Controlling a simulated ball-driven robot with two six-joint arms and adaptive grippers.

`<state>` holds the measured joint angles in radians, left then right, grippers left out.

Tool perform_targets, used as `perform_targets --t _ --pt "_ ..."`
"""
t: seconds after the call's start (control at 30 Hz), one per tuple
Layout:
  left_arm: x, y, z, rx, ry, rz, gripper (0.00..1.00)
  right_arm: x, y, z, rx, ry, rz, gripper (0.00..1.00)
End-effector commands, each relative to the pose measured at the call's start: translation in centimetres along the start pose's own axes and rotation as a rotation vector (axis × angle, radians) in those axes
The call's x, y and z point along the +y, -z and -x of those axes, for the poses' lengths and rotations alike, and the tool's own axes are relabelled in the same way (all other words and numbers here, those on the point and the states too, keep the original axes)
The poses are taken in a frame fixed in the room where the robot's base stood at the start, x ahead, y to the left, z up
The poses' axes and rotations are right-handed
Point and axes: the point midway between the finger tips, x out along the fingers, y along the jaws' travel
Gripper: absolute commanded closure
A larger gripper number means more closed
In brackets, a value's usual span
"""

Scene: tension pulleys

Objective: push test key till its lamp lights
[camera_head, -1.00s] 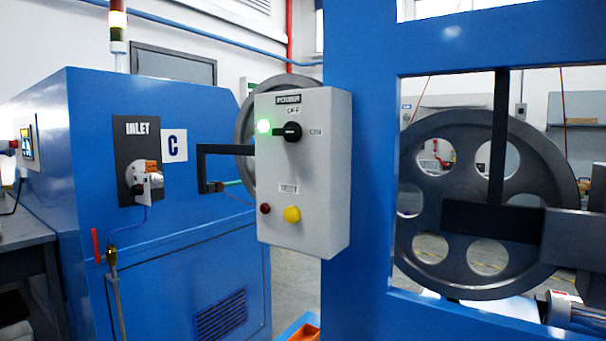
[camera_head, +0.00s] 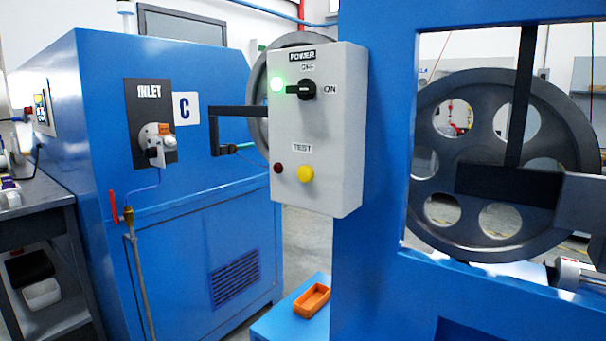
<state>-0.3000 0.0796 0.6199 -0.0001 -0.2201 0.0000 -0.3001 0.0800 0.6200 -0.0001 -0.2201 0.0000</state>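A grey control box (camera_head: 343,130) is fixed to the left side of a blue machine frame (camera_head: 385,150). Its yellow test key (camera_head: 305,174) sits low on the front face under the TEST label. A small dark red lamp (camera_head: 278,168) is just left of the key and looks unlit. Higher up, a black POWER knob (camera_head: 307,90) points toward ON, and a green lamp (camera_head: 277,85) beside it glows. Neither of my grippers shows in the view, and nothing touches the key.
A blue cabinet marked INLET (camera_head: 85,150) stands at left. A black bracket (camera_head: 215,130) sticks out left of the box. A large dark pulley wheel (camera_head: 480,100) is behind the frame at right. An orange tray (camera_head: 312,300) lies on a low blue surface below.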

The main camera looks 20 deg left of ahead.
Motion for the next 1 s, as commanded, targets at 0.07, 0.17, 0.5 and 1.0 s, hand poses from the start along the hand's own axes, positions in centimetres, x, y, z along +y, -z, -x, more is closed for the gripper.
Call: perform_targets --t 0.07,0.17,0.5,1.0 --pt "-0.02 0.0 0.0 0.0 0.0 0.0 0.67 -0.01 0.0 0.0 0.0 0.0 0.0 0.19" --pt "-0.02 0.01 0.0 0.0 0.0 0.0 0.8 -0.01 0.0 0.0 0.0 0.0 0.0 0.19" --pt "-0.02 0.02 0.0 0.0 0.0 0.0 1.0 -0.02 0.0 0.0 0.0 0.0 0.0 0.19" --pt "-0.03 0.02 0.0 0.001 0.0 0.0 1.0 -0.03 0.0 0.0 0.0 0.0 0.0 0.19"
